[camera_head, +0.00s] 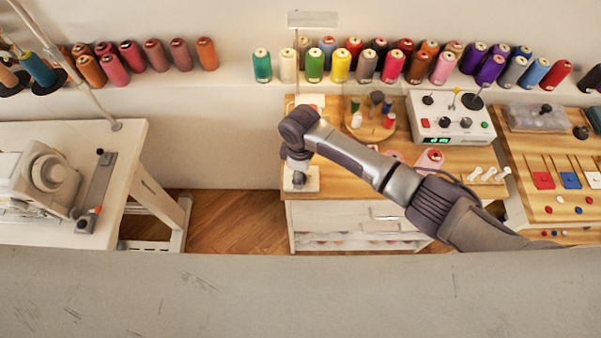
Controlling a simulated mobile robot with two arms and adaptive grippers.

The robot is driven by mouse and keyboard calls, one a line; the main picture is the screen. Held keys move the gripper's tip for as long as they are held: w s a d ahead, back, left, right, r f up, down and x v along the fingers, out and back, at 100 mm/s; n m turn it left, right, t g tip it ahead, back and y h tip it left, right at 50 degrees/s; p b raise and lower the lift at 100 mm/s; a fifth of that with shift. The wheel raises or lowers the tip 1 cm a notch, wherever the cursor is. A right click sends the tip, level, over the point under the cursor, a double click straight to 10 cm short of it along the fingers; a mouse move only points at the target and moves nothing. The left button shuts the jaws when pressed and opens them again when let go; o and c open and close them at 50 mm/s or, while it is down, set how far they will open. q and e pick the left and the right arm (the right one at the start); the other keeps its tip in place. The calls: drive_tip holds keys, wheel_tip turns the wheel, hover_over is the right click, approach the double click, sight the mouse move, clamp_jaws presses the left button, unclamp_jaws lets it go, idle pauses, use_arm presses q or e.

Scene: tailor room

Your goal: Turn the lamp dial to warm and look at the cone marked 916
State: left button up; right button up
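My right arm reaches in from the right across the wooden cabinet top. My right gripper (299,180) points down at a small white block (313,185) at the cabinet's front left corner. It covers part of the block, so I cannot tell whether it touches a dial there or how its fingers stand. A white lamp head (313,19) sits on a thin pole above the cabinet's back left. Thread cones stand in a row on the wall ledge, such as a green cone (315,66). No 916 marking is readable. My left gripper is out of view.
A control box (450,117) with knobs and a green display stands at the cabinet's back right. A round wooden tray (368,118) holds small spools. A sewing machine (45,182) is on the left table. Floor (235,225) is clear between the furniture.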

wheel_tip(320, 180, up, 11)
drive_tip(key=shift+f, duration=0.15)
idle(0.5)
